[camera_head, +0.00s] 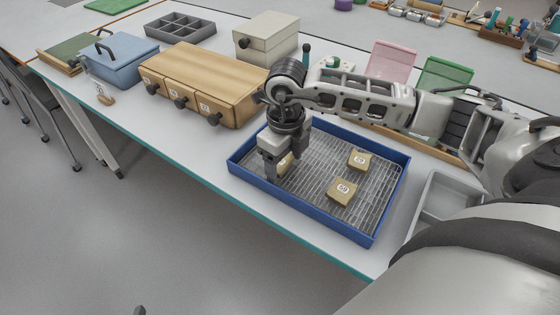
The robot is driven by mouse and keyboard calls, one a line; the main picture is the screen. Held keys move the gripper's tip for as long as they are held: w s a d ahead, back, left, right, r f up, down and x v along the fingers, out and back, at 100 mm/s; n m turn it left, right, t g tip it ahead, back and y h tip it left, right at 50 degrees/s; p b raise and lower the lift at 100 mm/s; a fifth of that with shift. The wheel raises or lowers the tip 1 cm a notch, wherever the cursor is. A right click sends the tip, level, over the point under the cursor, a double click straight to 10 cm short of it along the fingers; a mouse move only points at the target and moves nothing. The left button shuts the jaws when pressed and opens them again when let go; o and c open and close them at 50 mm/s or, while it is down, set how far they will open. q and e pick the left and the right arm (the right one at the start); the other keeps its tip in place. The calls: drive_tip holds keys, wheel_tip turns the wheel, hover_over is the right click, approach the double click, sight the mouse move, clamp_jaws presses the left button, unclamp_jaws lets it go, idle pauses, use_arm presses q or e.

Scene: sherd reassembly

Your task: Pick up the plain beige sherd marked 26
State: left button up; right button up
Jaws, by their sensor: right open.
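A blue-rimmed tray (300,209) with a wire grid stands on the white table. Three beige sherds lie in it. One sherd (341,192) near the front middle bears a round label that looks like 59. Another sherd (360,161) farther back has a label too small to read surely. A third sherd (286,163) at the left is partly hidden by my right gripper (273,172), and its number cannot be read. My right gripper points down, open, at this left sherd. Whether it touches the sherd cannot be told. My left gripper is not in view.
A wooden drawer box (205,80) stands left of the tray, with a cream box (266,37) behind. A blue box (120,60) and a dark divided tray (180,27) are farther left. A grey bin (440,197) is at the right.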

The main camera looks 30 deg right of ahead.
drive_tip(key=c, duration=0.7)
drive_tip(key=shift+c, duration=0.4)
drive_tip(key=shift+r, duration=0.15)
